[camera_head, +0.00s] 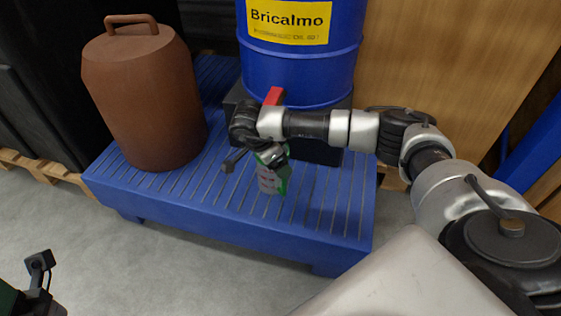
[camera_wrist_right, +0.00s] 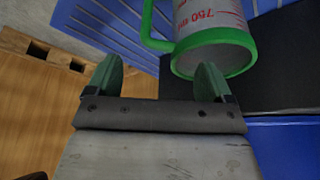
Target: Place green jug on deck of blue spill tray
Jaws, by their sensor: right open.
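The green jug (camera_head: 270,181) is a clear measuring jug with a green rim and handle. It appears to stand on the slatted deck of the blue spill tray (camera_head: 235,224), near the front middle, partly hidden by my right wrist. My right gripper (camera_wrist_right: 158,78) is open and empty. In the right wrist view the jug (camera_wrist_right: 212,22) is just beyond the right-hand finger, not between the fingers. The tray's slats (camera_wrist_right: 112,28) show behind. Part of my left gripper (camera_head: 38,275) is at the lower left edge; its fingers are not clear.
A brown lidded canister (camera_head: 145,95) stands on the tray's left part. A blue drum (camera_head: 300,65) labelled Bricalmo stands on a black block (camera_head: 318,150) behind the jug. A red tap (camera_head: 273,97) is close to my right wrist. Deck left of the jug is bare.

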